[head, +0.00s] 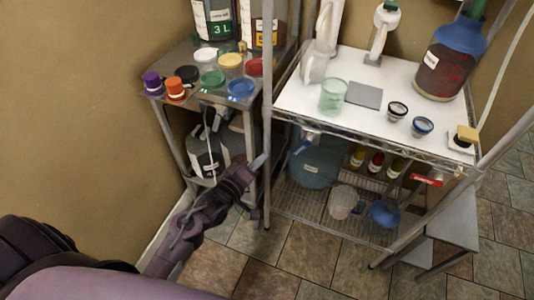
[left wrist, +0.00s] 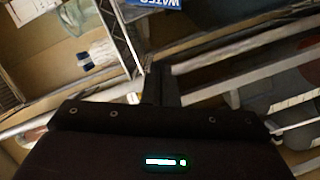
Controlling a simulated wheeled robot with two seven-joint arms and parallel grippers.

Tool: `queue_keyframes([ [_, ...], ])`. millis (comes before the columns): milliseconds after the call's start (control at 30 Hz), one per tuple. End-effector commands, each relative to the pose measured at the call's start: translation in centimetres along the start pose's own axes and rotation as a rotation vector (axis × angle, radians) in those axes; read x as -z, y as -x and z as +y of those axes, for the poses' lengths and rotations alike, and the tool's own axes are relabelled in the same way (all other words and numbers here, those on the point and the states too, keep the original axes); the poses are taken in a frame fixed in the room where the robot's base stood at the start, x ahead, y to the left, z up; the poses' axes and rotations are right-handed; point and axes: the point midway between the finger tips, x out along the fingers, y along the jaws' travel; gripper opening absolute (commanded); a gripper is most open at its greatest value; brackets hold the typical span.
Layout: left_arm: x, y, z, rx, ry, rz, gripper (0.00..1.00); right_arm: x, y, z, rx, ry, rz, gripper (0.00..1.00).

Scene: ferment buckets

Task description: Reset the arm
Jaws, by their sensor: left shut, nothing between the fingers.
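My left gripper (head: 258,162) is shut and empty in the head view. It is in front of the small metal side table, near the upright post between that table and the white-topped rack. In the left wrist view the dark body of my left gripper (left wrist: 160,85) fills the lower part, its narrow fingers pointing up. Metal shelf rails lie beyond the fingers there. My right gripper is not in view.
The side table (head: 181,88) holds several coloured caps and two labelled bottles. The white rack top (head: 300,97) bears a green beaker (head: 333,96), a grey square and a large red-filled jug (head: 445,65). Its lower shelf holds a blue bucket (head: 315,165). Tiled floor is clear in front.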

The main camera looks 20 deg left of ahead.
Motion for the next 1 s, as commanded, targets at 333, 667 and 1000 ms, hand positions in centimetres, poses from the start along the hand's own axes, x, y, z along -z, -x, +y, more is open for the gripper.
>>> queue_keyframes([
  [333,0.0,0.7,0.1,-0.001,0.000,0.000,0.00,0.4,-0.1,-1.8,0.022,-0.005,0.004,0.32],
  [667,0.0,0.7,0.0,0.000,-0.001,0.000,0.00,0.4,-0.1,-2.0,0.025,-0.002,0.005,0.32],
  [1000,-7.6,2.8,-13.4,0.283,-0.195,-0.145,0.00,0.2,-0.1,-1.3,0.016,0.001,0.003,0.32],
])
